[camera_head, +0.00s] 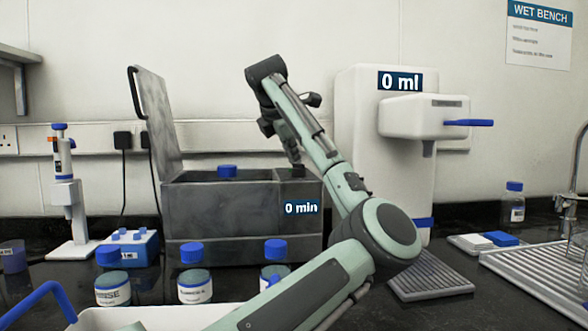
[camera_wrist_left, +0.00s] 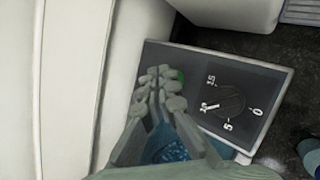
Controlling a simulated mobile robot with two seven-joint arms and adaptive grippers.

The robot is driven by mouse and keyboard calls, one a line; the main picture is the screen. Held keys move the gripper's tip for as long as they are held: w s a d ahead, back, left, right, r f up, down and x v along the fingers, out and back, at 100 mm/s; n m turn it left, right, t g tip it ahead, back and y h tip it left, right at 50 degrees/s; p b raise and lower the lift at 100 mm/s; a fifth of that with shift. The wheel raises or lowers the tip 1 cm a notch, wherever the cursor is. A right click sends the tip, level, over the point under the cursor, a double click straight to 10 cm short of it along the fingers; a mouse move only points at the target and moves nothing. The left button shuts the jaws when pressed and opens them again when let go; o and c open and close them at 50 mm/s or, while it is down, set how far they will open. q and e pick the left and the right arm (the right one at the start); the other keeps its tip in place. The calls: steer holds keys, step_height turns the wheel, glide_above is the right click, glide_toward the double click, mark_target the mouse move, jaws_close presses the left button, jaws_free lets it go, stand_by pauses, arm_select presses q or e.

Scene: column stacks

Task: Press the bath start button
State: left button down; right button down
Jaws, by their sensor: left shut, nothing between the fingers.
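The grey bath (camera_head: 240,225) stands on the bench with its lid (camera_head: 155,120) raised; its display reads "0 min". My left gripper (camera_head: 298,168) points down at the right end of the bath's top. In the left wrist view, its closed, empty fingers (camera_wrist_left: 164,82) are over the dark control panel (camera_wrist_left: 255,85). A green start button (camera_wrist_left: 182,76) shows partly beside the fingertips, the rest hidden behind them. I cannot tell whether they touch it. A round dial (camera_wrist_left: 230,104) with numbers including 0, 5 and 15 is beside it. My right gripper is not in view.
A white dispenser (camera_head: 385,150) reading "0 ml" stands right of the bath. Several blue-capped jars (camera_head: 195,288) stand in front. A pipette stand (camera_head: 66,210) is at left, a ridged drainer (camera_head: 545,275) at right.

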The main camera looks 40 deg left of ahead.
arm_select(q)
steer(key=shift+f, duration=0.5)
stand_by(0.8)
steer(key=shift+r, duration=0.15)
steer(key=shift+r+p, duration=0.55)
steer(key=shift+r, duration=0.2)
steer(key=shift+r, duration=0.1)
steer(key=shift+r, duration=2.4)
